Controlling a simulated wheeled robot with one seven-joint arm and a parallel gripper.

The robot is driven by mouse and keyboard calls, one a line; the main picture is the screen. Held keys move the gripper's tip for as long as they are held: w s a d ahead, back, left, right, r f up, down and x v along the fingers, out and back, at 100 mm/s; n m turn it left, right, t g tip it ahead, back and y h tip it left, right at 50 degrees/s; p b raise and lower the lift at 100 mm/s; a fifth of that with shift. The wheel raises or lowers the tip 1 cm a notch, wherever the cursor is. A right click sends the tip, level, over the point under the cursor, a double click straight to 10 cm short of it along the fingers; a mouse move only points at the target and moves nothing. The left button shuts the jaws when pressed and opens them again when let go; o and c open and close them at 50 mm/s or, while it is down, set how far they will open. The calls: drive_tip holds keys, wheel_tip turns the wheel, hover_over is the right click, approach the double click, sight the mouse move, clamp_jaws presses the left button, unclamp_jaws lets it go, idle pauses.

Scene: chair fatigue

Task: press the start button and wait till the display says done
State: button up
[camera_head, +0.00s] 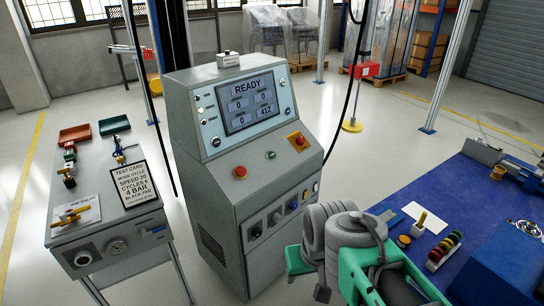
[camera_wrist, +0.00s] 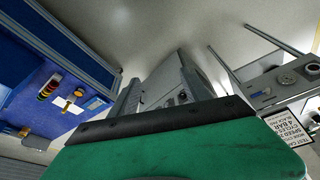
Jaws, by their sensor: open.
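The grey control console (camera_head: 240,215) stands in the middle of the head view. Its display (camera_head: 248,105) reads READY, with several number boxes below, one showing 412 and the others 0. On the sloped panel are a small green button (camera_head: 271,155), likely the start button, a red button (camera_head: 240,171) to its left and a red knob on a yellow plate (camera_head: 298,140) to its right. In the wrist view my gripper (camera_wrist: 160,90) is open and empty, with part of the console (camera_wrist: 172,82) beyond it. My arm is low, right of the console.
A left bench (camera_head: 105,250) holds trays, valves and a test card (camera_head: 137,185) reading speed 20, cycles 6, 4 bar, black pad. A blue-topped bench (camera_head: 470,190) with small parts is at right. A cable hangs by the console.

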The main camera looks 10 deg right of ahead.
clamp_jaws()
idle(0.4)
idle(1.1)
